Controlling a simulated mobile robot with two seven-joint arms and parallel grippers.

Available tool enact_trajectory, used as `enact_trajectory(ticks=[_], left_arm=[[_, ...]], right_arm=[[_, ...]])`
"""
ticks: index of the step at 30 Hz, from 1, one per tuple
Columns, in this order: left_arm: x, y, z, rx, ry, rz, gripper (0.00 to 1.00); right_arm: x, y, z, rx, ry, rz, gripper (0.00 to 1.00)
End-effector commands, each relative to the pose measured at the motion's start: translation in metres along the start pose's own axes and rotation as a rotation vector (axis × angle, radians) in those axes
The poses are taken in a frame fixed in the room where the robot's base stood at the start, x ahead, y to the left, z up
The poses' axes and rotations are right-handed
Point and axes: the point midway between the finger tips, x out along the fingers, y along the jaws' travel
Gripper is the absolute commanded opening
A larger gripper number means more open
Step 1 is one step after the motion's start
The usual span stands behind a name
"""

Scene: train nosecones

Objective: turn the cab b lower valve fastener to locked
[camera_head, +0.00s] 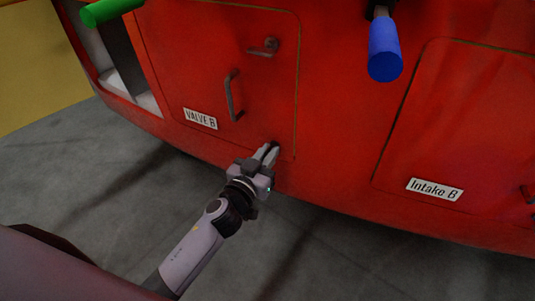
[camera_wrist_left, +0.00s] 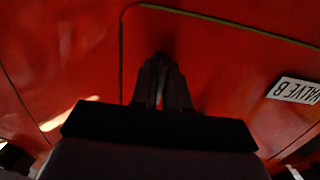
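The red VALVE B panel (camera_head: 180,60) is outlined on the red cab front. Its upper fastener (camera_head: 265,47) is a small dark handle near the top right of the panel. My left gripper (camera_head: 269,151) reaches the panel's lower right corner, where its fingertips hide the lower fastener or most of it. In the left wrist view the gripper (camera_wrist_left: 160,80) points at the red surface, its two fingers close together with a narrow gap. The dark spot at their tips is too dim to tell whether they hold the fastener. My right gripper is not in view.
A grab handle (camera_head: 234,95) and the VALVE B label (camera_head: 200,119) are on the panel. To the right is a panel with the Intake B label (camera_head: 435,189). A blue handle (camera_head: 384,48) and a green handle (camera_head: 108,10) stick out above. The grey floor (camera_head: 90,170) below looks clear.

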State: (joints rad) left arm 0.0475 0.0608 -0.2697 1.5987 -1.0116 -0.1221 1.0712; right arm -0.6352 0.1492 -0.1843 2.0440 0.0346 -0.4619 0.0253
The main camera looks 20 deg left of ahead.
Motion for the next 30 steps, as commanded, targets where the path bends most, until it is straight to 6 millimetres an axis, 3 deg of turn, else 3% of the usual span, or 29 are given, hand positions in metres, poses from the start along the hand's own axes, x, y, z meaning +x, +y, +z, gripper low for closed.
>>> enact_trajectory(ticks=[16, 30], left_arm=[[-0.0004, 0.0002, 0.0002, 0.077, 0.0, 0.0, 0.0], [-0.0004, 0.0005, 0.0004, 0.468, 0.0, 0.0, 0.0]], right_arm=[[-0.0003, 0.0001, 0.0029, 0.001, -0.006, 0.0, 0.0], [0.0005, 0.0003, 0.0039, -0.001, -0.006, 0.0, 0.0]])
